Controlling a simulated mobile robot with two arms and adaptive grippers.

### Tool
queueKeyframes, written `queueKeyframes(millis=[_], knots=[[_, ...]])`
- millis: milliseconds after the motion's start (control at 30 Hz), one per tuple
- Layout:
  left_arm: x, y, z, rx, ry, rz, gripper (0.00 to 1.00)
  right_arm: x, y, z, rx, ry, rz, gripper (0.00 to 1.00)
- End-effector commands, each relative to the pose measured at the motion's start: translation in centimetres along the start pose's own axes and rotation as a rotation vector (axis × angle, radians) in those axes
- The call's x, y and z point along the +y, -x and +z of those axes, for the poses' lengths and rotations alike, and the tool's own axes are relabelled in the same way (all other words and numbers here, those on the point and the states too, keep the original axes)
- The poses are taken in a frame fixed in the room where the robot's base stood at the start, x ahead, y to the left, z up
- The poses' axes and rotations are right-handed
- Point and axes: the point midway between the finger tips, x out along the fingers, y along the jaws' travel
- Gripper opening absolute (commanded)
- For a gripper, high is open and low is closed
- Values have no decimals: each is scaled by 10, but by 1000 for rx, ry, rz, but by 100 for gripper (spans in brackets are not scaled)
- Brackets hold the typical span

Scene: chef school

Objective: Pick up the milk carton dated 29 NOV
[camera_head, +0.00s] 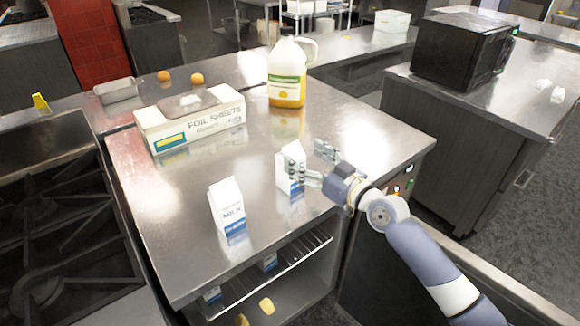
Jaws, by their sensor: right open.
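Two white milk cartons with blue bases stand upright on the steel counter (180,255). The nearer carton (228,207) is left of centre and shows the word MILK. The farther carton (287,165) is to its right and is partly covered by my right gripper (312,165). No date is readable on either carton. My right gripper is open, with its fingers at the right side of the farther carton; I cannot tell whether they touch it. My left gripper is not in view.
A foil sheets box (190,125) and a jug of orange liquid (287,75) stand behind the cartons. A stove (60,240) is at the left. A black microwave (460,50) sits on another counter at the right. The shelf below (270,285) holds more items.

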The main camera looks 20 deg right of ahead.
Motion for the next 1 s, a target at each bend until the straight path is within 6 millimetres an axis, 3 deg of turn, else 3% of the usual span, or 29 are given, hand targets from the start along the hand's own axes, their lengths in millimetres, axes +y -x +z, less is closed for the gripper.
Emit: queueKeyframes(millis=[167,433,767,1000], knots=[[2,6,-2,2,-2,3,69,-1,-13,-2,0,-2,0,73],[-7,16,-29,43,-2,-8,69,-3,-49,0,1,-1,-1,73],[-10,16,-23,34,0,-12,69,-3,-56,2,-1,2,-1,73],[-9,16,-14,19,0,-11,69,-3,-56,1,-1,1,-1,21]])
